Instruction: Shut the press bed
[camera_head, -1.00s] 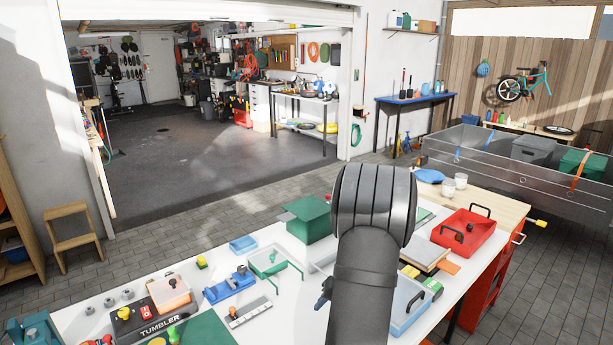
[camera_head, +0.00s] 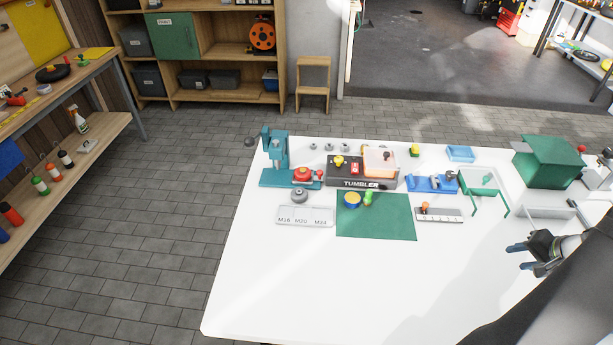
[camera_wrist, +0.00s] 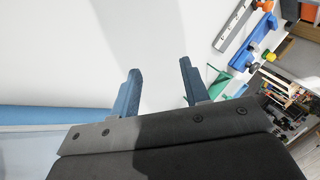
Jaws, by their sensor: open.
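A teal press (camera_head: 275,150) stands upright at the back left of the white bench, with a dark knob at its left. Its flat teal bed (camera_head: 268,181) lies at its foot and reaches out to the right. A red round piece (camera_head: 302,174) sits at the right part of the bed; whether the bed itself is slid out I cannot tell. My gripper (camera_head: 516,257) is over the right side of the bench, far from the press. Its two blue fingers are apart with nothing between them in the wrist view (camera_wrist: 160,72).
A black TUMBLER box (camera_head: 360,184), a green mat (camera_head: 375,217), a blue fixture (camera_head: 432,183) and a white size plate (camera_head: 304,216) lie between gripper and press. A green box (camera_head: 547,162) stands at the right. The bench front is clear.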

